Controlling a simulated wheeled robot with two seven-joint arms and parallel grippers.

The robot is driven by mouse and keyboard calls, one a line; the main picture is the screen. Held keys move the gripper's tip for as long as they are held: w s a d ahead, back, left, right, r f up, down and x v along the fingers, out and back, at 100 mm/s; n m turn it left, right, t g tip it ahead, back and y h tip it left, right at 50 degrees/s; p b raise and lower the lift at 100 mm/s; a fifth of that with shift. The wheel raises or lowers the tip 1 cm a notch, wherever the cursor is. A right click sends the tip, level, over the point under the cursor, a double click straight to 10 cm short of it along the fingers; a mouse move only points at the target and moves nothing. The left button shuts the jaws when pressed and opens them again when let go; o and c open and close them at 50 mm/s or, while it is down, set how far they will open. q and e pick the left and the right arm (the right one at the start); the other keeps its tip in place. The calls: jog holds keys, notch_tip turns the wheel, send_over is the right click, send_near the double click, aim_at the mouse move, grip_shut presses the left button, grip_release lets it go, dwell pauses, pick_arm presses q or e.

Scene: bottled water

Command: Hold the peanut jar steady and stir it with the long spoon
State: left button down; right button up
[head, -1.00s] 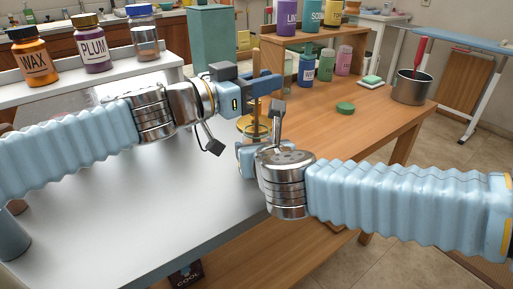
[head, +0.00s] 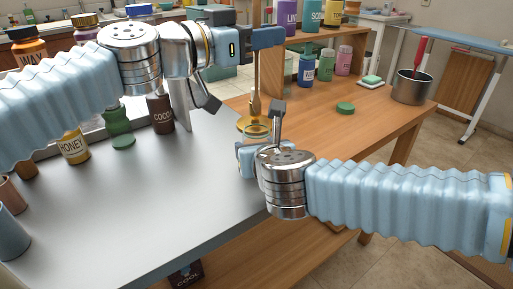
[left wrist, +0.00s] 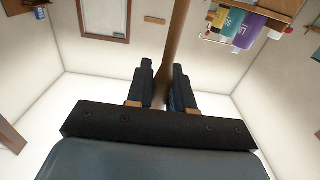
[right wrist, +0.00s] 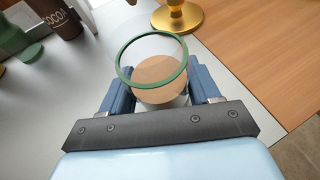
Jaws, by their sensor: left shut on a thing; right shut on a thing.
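My left gripper (head: 262,40) is shut on the long wooden spoon (head: 257,78), which hangs roughly upright. In the left wrist view the spoon's handle (left wrist: 178,45) runs between the two fingers. My right gripper (head: 252,152) is shut on the clear peanut jar (head: 258,130), mostly hidden behind the wrist in the head view. In the right wrist view the jar (right wrist: 158,72) is open, with a green rim and light brown contents, between the fingers. No spoon shows inside it there. In the head view the spoon's broad lower end is just above or behind the jar.
A gold round stand (right wrist: 183,17) is beyond the jar. A cocoa bottle (head: 160,112), a green bottle (head: 117,120) and a honey jar (head: 74,148) stand at the back left. A green lid (head: 123,142) lies near them. The front grey tabletop (head: 150,215) is clear.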

aim_at(254, 10)
pick_arm(q)
jog(key=shift+r, duration=0.1)
dwell(0.3)
jog(key=shift+r, duration=1.9)
pick_arm(e)
jog(key=o, duration=1.1)
jog(key=shift+c, duration=0.2)
